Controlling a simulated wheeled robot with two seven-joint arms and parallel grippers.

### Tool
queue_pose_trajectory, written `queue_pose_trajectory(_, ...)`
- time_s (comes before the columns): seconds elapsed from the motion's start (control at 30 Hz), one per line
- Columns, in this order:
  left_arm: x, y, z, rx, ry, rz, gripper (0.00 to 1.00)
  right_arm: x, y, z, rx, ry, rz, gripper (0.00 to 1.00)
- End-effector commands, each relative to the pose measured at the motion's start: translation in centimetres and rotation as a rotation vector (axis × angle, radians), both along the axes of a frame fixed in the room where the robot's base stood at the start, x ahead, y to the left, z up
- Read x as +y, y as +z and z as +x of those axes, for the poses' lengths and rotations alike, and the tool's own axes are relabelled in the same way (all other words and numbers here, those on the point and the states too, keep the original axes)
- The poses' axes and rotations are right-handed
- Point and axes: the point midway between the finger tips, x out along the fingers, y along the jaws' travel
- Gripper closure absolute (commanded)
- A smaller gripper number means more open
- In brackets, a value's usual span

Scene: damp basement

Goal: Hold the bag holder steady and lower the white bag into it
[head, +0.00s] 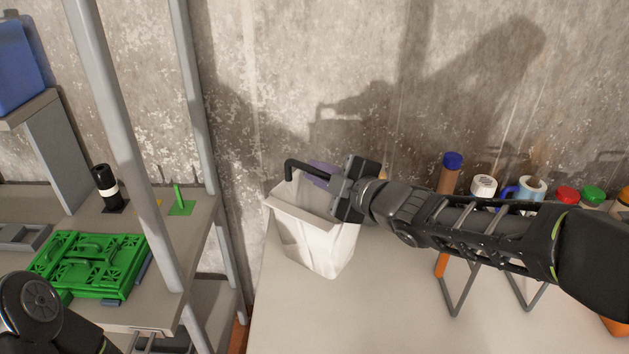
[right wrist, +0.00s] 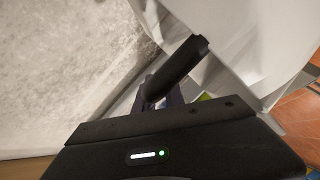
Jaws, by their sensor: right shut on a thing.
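The white bag (head: 317,247) is open-topped and roughly upright over the left end of the table. I cannot tell whether its bottom touches the table. My right gripper (head: 331,184) is shut at the bag's back-right rim; its grip is partly hidden. A black bent rod (head: 300,165) reaches left from the gripper over the bag's opening. In the right wrist view the rod (right wrist: 180,72) crosses in front of white bag folds (right wrist: 243,38). Bent grey wire legs (head: 460,300), possibly of the bag holder, stand under my right forearm, which hides what is above. My left gripper is out of view.
Behind my right arm stand a blue-capped brown tube (head: 450,172), a white roll (head: 484,185) and red and green lids (head: 567,195). A shelf with green crates (head: 92,265) and grey posts (head: 125,130) is at left. The table front is clear.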

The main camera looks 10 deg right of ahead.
Motion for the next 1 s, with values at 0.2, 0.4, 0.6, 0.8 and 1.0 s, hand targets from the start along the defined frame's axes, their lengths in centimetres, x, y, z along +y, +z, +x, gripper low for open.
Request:
queue_pose_trajectory(0.2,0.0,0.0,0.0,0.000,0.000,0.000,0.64,-1.3,-2.8,0.7,0.005,-0.150,0.004,1.00)
queue_pose_trajectory(0.4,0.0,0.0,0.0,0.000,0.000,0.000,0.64,-3.0,-7.4,0.3,0.008,-0.314,0.000,1.00)
queue_pose_trajectory(0.6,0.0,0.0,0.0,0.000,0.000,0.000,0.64,-4.1,-10.6,-0.6,-0.001,-0.409,-0.001,1.00)
queue_pose_trajectory(0.8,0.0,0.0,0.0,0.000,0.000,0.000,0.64,-4.3,-10.7,-0.7,-0.005,-0.419,-0.001,1.00)
queue_pose_trajectory(1.0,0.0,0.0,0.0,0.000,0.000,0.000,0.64,-4.3,-10.7,-0.7,-0.004,-0.418,0.000,1.00)
